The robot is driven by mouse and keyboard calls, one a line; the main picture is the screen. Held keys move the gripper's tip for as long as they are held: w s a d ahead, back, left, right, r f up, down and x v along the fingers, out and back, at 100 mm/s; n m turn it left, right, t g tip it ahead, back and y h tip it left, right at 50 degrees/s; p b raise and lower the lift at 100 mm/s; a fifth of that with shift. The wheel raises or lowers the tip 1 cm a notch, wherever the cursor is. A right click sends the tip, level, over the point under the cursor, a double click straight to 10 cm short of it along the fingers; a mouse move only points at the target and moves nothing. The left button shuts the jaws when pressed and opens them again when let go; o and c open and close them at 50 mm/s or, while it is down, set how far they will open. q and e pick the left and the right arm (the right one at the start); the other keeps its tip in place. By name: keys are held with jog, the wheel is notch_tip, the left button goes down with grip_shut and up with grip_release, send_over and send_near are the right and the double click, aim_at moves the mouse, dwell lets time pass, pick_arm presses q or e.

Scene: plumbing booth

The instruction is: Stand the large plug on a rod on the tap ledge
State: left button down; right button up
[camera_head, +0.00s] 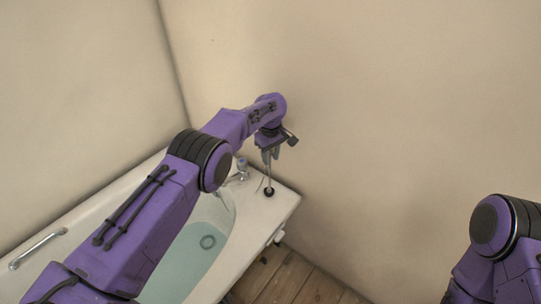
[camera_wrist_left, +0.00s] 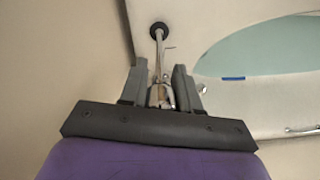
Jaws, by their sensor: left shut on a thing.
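The large plug on a rod has a black round plug (camera_head: 269,192) at its lower end and a thin metal rod (camera_head: 269,176) above it. In the head view it is upright at the tap ledge (camera_head: 284,204), near the tub's far right corner. The plug appears to touch the ledge, though I cannot be sure. My left gripper (camera_head: 269,155) is shut on the upper part of the rod. In the left wrist view the rod (camera_wrist_left: 160,52) runs from between the fingers (camera_wrist_left: 160,88) to the black plug (camera_wrist_left: 159,29). My right gripper is out of view.
A tap (camera_head: 242,168) stands on the ledge left of the plug. A grab handle (camera_head: 38,249) is on the left rim. Walls close in behind and at right; wooden floor (camera_head: 290,279) lies in front.

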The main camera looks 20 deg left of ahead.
pick_arm(q)
jog(key=shift+f, duration=0.15)
dwell(0.4)
jog(key=c, duration=0.7)
grip_release()
jog(key=shift+c, duration=0.2)
